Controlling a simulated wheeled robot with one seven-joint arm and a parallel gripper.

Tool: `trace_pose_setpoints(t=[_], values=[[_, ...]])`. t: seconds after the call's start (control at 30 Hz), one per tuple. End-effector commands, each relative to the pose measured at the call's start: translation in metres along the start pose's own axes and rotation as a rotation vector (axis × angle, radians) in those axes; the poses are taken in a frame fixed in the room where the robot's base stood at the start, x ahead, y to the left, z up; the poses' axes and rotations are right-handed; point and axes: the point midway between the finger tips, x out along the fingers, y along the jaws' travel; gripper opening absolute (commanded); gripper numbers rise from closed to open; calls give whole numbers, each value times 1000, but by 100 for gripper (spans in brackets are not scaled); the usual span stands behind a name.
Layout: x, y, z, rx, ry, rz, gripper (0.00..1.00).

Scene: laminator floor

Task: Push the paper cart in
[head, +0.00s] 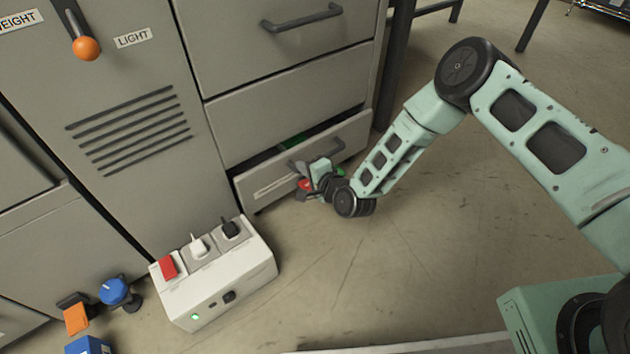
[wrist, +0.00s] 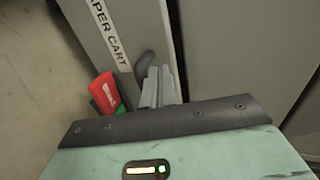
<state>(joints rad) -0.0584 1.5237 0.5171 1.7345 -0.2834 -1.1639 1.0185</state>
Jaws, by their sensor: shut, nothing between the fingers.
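The paper cart (head: 258,201) is the low grey drawer at the bottom of the cabinet in the head view. It stands partly out, with a dark gap above its front and something green inside. In the wrist view its front (wrist: 148,22) carries a white label with "PAPER CART" partly readable. A dark handle (wrist: 144,64) shows on that front. My gripper (head: 308,176) is shut and empty, in front of the cart, close to the handle. The fingers (wrist: 160,84) overlap the handle's end in the wrist view; I cannot tell if they touch.
A red and green piece (wrist: 106,93) shows beside the fingers; its mounting is unclear. A white switch box (head: 215,275) stands on the floor left of the cart. A blue knob (head: 114,291) and orange block (head: 76,318) lie farther left. The floor in front is clear.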

Motion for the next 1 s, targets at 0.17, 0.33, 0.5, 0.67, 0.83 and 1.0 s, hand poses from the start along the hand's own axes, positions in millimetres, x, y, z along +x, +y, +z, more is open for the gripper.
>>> trace_pose_setpoints(t=[0.17,0.33,0.5,0.67,0.83,1.0], values=[[26,-6,0,-2,0,-3,0],[36,-11,0,1,1,0,0],[38,-12,0,1,0,1,0],[38,-12,0,1,0,1,0],[48,-14,0,-1,2,-2,0],[64,-20,0,0,0,-1,0]])
